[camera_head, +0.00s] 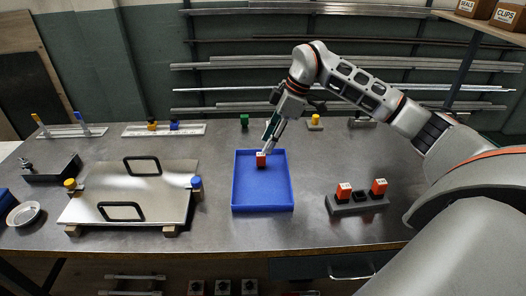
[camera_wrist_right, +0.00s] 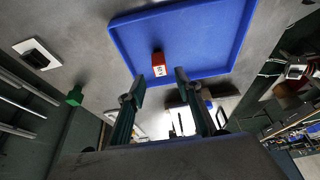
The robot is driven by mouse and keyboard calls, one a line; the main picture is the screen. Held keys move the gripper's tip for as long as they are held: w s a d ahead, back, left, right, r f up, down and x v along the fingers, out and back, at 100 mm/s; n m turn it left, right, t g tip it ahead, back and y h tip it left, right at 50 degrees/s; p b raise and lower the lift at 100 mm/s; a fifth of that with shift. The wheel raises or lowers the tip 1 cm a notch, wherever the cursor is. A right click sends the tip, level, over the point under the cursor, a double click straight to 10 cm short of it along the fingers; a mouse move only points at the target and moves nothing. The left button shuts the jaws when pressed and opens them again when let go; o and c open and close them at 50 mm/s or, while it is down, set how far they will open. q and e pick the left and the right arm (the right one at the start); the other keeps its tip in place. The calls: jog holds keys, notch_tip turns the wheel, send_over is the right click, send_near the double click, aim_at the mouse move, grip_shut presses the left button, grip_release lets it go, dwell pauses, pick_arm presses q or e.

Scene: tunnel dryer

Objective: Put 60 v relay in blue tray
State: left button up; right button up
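A red relay (camera_head: 261,159) with a white label stands in the blue tray (camera_head: 235,190), near its back edge; its label is too small to read surely. In the right wrist view the same red relay (camera_wrist_right: 159,64) is on the tray floor (camera_wrist_right: 200,40). My right gripper (camera_wrist_right: 158,79) is open, its two dark green fingers apart, with the relay just beyond the gap and not gripped. In the head view the right gripper (camera_head: 268,142) is just above and behind the relay. Two more red relays (camera_head: 344,190) (camera_head: 379,187) sit in a dark socket block (camera_head: 357,206). My left gripper is not in view.
A metal plate with black handles (camera_head: 130,190) lies left of the tray. A white dish (camera_head: 23,214) and a dark box (camera_head: 52,171) are far left. Small coloured parts stand along the back, including a green one (camera_head: 244,120). The table front is clear.

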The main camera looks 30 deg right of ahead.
jog(key=v, duration=0.5)
jog(key=shift+d+r, duration=0.1)
jog(key=shift+r, duration=0.1)
jog(key=shift+s, duration=0.1)
